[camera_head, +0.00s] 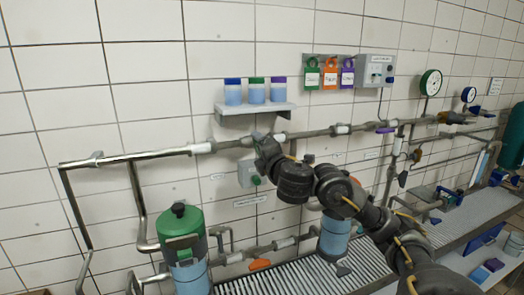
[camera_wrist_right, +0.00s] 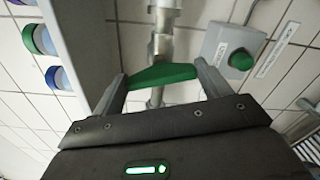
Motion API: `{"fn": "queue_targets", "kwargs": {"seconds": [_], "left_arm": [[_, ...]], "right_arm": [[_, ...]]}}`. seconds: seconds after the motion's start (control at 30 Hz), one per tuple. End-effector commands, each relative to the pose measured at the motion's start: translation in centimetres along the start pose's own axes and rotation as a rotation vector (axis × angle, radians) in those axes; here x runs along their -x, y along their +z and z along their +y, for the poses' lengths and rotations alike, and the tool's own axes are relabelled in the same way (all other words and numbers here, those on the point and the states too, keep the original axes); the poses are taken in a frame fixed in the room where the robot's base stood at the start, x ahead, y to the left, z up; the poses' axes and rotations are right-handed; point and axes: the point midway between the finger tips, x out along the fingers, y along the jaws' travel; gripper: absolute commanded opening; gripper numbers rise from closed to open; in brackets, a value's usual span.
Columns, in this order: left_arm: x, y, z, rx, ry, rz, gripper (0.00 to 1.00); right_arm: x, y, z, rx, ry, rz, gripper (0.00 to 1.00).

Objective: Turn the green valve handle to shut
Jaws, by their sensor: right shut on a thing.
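The green valve handle (camera_wrist_right: 165,76) shows in the right wrist view, lying across the grey metal pipe (camera_wrist_right: 163,18), roughly at right angles to it. My right gripper (camera_wrist_right: 163,73) has one finger at each end of the handle and is shut on it. In the head view my right gripper (camera_head: 266,143) is at the upper wall pipe (camera_head: 226,145), below the small shelf, and hides most of the handle. My left gripper is not in view.
A shelf (camera_head: 254,110) with several jars is just above the gripper. A grey box with a green button (camera_wrist_right: 238,60) is close beside the pipe. A green-topped tank (camera_head: 181,232) stands lower left. An orange handle (camera_head: 260,264) is on the lower pipe.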

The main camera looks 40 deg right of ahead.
Motion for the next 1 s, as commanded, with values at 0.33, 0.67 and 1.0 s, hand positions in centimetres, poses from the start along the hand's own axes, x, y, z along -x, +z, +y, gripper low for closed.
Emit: {"fn": "queue_targets", "kwargs": {"seconds": [0.33,0.67,1.0], "left_arm": [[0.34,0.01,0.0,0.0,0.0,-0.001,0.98],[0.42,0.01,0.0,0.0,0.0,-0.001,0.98],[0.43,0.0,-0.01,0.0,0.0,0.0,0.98]], "right_arm": [[-0.04,0.33,0.28,-0.248,0.005,-0.006,0.54],[-0.04,0.37,0.31,-0.35,0.007,-0.006,0.54],[-0.04,0.3,0.35,-0.365,0.008,-0.004,0.54]]}}
